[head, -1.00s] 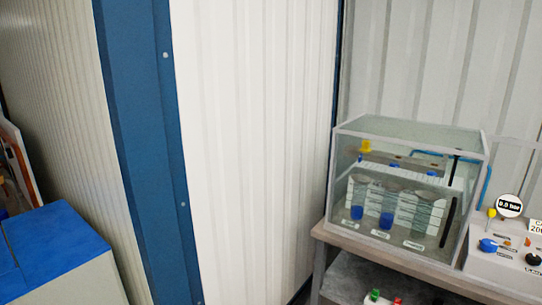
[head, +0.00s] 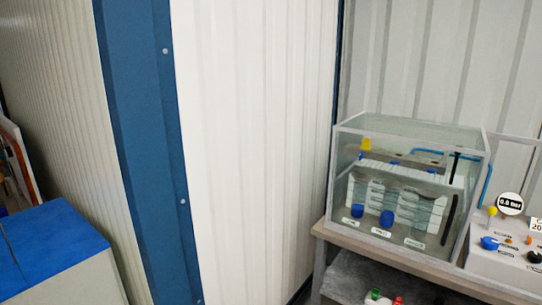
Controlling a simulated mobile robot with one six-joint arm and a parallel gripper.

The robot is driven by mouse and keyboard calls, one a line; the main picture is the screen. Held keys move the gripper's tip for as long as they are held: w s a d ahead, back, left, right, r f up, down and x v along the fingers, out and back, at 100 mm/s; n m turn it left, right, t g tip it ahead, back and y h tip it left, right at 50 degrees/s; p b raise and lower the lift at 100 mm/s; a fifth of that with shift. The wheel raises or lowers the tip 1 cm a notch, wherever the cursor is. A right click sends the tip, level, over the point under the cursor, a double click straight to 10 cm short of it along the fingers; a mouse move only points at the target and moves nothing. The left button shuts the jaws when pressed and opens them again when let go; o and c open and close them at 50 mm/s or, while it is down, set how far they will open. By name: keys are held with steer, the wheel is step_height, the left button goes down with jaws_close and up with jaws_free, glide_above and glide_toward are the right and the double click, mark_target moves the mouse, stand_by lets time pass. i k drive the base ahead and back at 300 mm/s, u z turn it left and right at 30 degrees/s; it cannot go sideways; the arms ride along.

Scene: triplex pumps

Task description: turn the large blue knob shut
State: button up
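A large blue knob (head: 489,243) sits at the left of the front of a pale control box (head: 496,267) at the right edge of the head view. It looks bigger than the other knobs on that box. How far it is turned is too small to tell. A round gauge (head: 510,204) above the box seems to read 0.0 bar. My gripper is not in view, and nothing is seen touching the knob.
A clear tank (head: 408,146) with blue parts inside stands on a bench (head: 352,240) left of the box. A small yellow knob (head: 492,211) and a black knob (head: 534,257) are near the blue one. A blue-topped cabinet (head: 60,240) stands at lower left.

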mark_target(489, 243)
steer(key=z, duration=4.4)
steer(key=i, duration=0.1)
steer(key=u, duration=3.05)
